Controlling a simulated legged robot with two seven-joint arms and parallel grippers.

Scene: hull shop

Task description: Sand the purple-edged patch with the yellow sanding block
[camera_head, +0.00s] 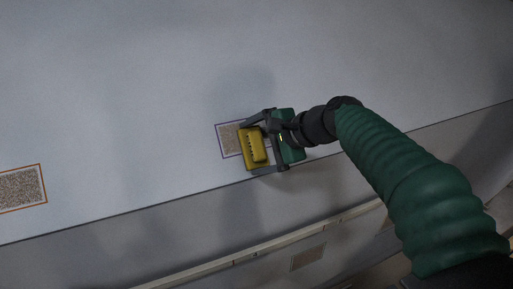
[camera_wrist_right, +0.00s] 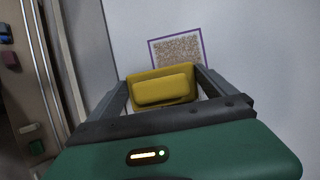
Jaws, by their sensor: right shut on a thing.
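The yellow sanding block (camera_head: 253,148) is held between the dark fingers of my right gripper (camera_head: 262,142), which is shut on it. The purple-edged patch (camera_head: 230,139) is a speckled brown rectangle on the pale hull surface. In the head view the block overlaps the patch's right part and hides it. In the right wrist view the block (camera_wrist_right: 162,90) sits between the fingers, with the patch (camera_wrist_right: 177,51) showing just beyond it. I cannot tell whether the block touches the surface. My left gripper is not in view.
An orange-edged speckled patch (camera_head: 19,188) lies at the left of the pale hull panel (camera_head: 130,90). A lower grey panel has another brownish patch (camera_head: 308,257) and a pale rail (camera_head: 230,262). The panel above the purple-edged patch is clear.

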